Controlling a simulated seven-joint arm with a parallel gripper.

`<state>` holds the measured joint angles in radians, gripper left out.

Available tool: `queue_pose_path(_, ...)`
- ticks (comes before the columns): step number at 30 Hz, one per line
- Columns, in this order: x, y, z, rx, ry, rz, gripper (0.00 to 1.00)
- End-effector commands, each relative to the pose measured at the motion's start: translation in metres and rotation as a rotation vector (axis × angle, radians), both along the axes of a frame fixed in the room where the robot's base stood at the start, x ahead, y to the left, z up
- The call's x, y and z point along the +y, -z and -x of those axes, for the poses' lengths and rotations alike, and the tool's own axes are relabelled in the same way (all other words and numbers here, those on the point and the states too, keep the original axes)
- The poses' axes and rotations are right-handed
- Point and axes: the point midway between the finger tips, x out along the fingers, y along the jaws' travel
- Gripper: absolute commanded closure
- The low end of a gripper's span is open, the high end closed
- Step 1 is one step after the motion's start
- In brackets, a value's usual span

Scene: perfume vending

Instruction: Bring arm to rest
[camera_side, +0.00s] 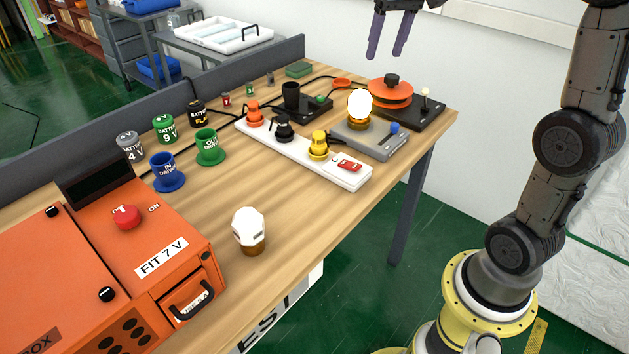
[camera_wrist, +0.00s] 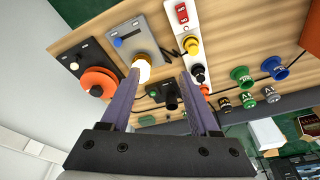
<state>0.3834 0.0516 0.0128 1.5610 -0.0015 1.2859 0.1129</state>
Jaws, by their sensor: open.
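My gripper (camera_side: 390,35) is raised above the far end of the wooden table, its two purple fingers pointing down, apart and empty. In the wrist view my gripper (camera_wrist: 165,95) also shows its fingers spread with nothing between them but the table far below. A glowing bulb (camera_side: 359,104) stands on a grey base (camera_side: 367,138) below and left of my gripper. An orange round knob unit (camera_side: 390,93) on a black plate stands beside it. My gripper touches none of these.
A white strip (camera_side: 290,152) with colored plugs and a red switch lies mid-table. Another bulb (camera_side: 249,228), unlit, stands at the front edge. An orange box (camera_side: 105,275) fills the near left. Batteries (camera_side: 165,128) and cups stand along the back. The air around my gripper is clear.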

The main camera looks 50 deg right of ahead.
Motion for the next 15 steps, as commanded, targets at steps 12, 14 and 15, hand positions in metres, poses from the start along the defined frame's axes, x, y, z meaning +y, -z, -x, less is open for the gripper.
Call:
queue_pose_path(12, 0.124, 0.005, 0.131, -0.193, -0.327, 0.061, 0.38)
queue_pose_path(14, 0.134, 0.018, 0.150, -0.215, -0.371, 0.066, 0.38)
queue_pose_path(15, 0.139, 0.028, 0.163, -0.228, -0.397, 0.069, 0.38)
